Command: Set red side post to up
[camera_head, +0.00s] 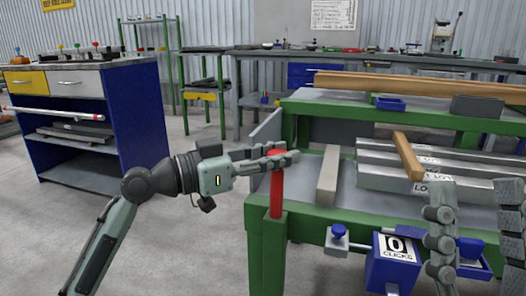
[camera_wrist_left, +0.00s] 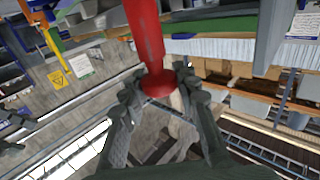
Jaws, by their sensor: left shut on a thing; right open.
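The red side post (camera_head: 276,190) stands upright at the near left corner of the green-framed runout table (camera_head: 330,217), above a green leg. My left gripper (camera_head: 280,160) reaches in from the left and is shut around the upper part of the post. In the left wrist view the red post (camera_wrist_left: 147,40) runs down between the fingers (camera_wrist_left: 160,95), its rounded end near the fingertips. My right gripper (camera_head: 475,235) is open and empty at the lower right, in front of the table's near edge.
A blue counter box marked 0 clicks (camera_head: 393,262) and a blue knob (camera_head: 338,238) sit on the table's near side. Grey labelled bars (camera_head: 400,178), a wooden piece (camera_head: 407,155) and a pale bar (camera_head: 328,175) lie on the table. A blue cabinet (camera_head: 135,110) stands left.

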